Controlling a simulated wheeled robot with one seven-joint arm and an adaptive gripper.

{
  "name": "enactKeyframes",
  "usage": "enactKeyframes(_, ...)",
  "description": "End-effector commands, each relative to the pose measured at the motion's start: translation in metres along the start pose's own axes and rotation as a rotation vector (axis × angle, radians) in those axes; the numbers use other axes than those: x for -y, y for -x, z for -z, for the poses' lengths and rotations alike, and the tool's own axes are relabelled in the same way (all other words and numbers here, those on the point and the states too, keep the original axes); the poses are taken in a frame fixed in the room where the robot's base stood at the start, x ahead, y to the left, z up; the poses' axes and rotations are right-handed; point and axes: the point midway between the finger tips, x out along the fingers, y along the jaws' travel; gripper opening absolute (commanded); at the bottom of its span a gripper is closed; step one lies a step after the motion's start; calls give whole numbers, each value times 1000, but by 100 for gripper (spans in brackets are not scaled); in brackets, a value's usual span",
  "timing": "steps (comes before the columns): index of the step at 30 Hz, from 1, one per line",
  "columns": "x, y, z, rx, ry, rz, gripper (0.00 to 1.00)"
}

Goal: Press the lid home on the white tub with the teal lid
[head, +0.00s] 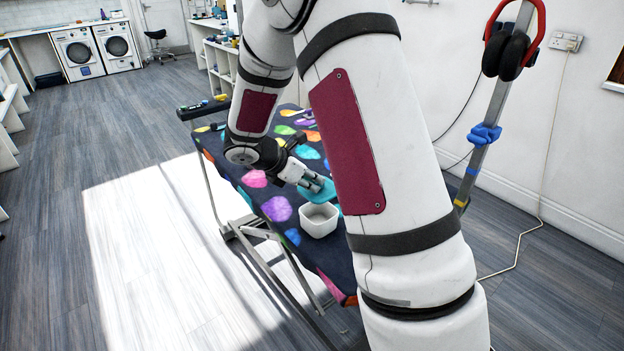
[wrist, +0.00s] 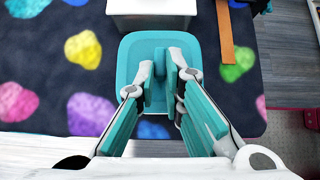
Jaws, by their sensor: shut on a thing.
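The white tub (head: 319,221) stands open on the patterned table cover, near the table's front edge. It also shows, partly cut off, at the top of the wrist view (wrist: 152,6). The teal lid (head: 322,193) is off the tub, just behind it in the head view. In the wrist view the square lid (wrist: 133,48) lies flat under my gripper (wrist: 161,82), apart from the tub. My gripper (head: 311,182) is shut on the upright grip in the middle of the lid. The lid's underside is hidden.
The table (head: 232,170) has a dark cover with coloured blobs. An orange-brown strip (wrist: 225,35) lies right of the lid in the wrist view. A metal post (head: 490,130) with a headset (head: 508,55) stands at the right. My arm hides part of the table.

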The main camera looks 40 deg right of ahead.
Motion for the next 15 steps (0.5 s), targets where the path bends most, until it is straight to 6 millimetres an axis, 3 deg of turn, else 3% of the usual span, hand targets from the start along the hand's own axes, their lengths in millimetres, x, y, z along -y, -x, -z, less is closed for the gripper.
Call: enactKeyframes(15, -1, -32, 32, -1, 2, 0, 0)
